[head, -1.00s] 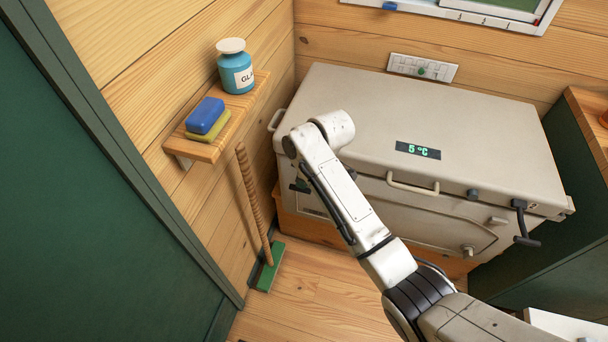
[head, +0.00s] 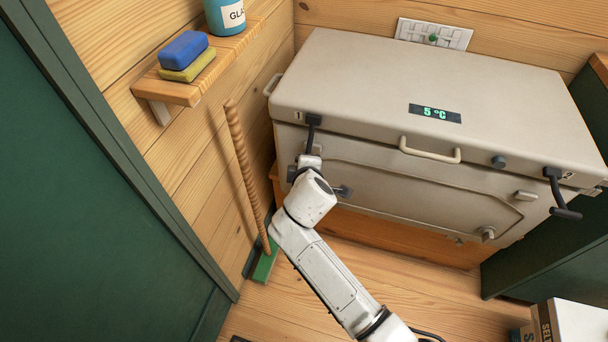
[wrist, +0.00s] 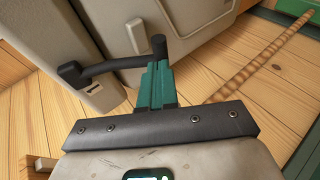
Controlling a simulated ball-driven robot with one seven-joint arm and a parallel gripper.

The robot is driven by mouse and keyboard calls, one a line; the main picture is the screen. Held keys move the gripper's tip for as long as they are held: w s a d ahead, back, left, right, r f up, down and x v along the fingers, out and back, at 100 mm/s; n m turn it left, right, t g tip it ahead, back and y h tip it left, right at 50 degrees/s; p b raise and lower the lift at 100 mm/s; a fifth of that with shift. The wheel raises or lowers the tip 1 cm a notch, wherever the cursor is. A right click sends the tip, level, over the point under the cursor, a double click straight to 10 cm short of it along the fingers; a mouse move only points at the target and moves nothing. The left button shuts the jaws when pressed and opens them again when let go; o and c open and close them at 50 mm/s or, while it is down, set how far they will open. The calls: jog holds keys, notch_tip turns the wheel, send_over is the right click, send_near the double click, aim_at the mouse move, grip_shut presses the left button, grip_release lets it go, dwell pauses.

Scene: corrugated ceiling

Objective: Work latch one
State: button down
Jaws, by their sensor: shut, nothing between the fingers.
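The beige chest (head: 400,85) stands against the wood wall, lid down, with a green 5 °C display. Latch one (head: 312,132), a black lever beside a small "1" mark at the chest's front left, hangs downward. In the wrist view the lever (wrist: 112,65) runs across just beyond my fingertips, its knobbed end above them. My gripper (wrist: 157,70) has green fingers shut together with nothing between them. They are very close to the lever; I cannot tell whether they touch it. In the head view my wrist hides the fingertips and the lever's lower end.
A second black latch (head: 562,195) sticks out at the chest's front right. A pale handle (head: 430,150) is at the front middle. A broom (head: 245,170) leans at the left wall below a shelf (head: 190,92) with sponges. A box (head: 580,325) stands lower right. Floor between is open.

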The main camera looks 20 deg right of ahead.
jog(key=shift+w+d+f+t+h+b, duration=0.25)
jog(key=shift+w+d+f+b, duration=0.2)
jog(key=shift+b, duration=0.4)
jog(key=shift+w+d+f+t+h+b, duration=0.2)
jog(key=shift+w+f+t+b, duration=0.15)
jog(key=shift+f+b, duration=0.35)
jog(key=shift+r, duration=0.15)
jog(key=shift+r+p, duration=0.65)
jog(key=shift+r, duration=0.2)
jog(key=shift+r, duration=0.1)
